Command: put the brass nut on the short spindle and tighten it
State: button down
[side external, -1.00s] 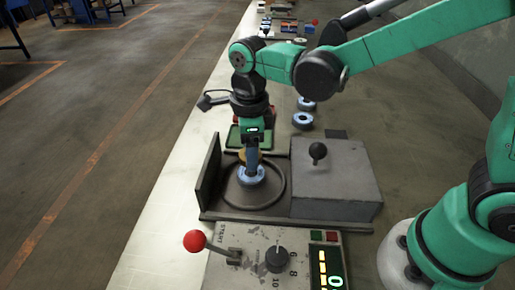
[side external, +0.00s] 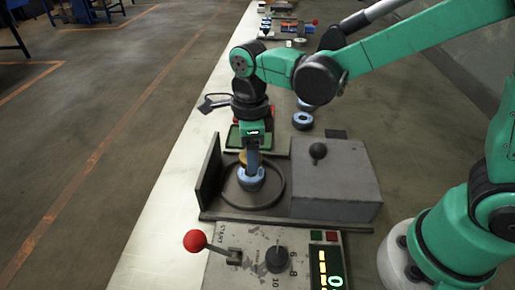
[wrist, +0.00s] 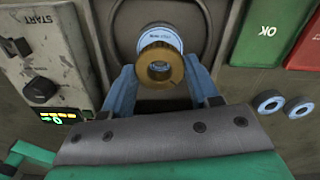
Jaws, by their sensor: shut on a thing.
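The brass nut (wrist: 174,60) is between the two blue fingers of my gripper (wrist: 160,70) in the wrist view, its hole facing the camera. My gripper (side external: 251,168) is shut on it. In the side view a brass-coloured edge (side external: 243,156) shows beside the fingers. A blue-and-white flap disc (wrist: 155,36) lies beyond the nut in the round recess of the fixture; it also shows below the fingers in the side view (side external: 250,184). The short spindle is hidden behind the nut and fingers, so I cannot tell whether the nut touches it.
The fixture has an upright plate (side external: 208,175) at left and a grey box with a black knob (side external: 335,180) at right. A control panel with a red-ball lever (side external: 194,240) stands in front. Behind are a green OK tray (wrist: 272,30), a red tray (wrist: 306,45) and loose discs (wrist: 270,102).

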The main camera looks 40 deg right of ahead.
jog(key=shift+f, duration=0.65)
dwell(0.8)
jog(key=shift+f, duration=0.75)
jog(key=m, duration=0.5)
jog(key=shift+c, duration=0.7)
grip_release()
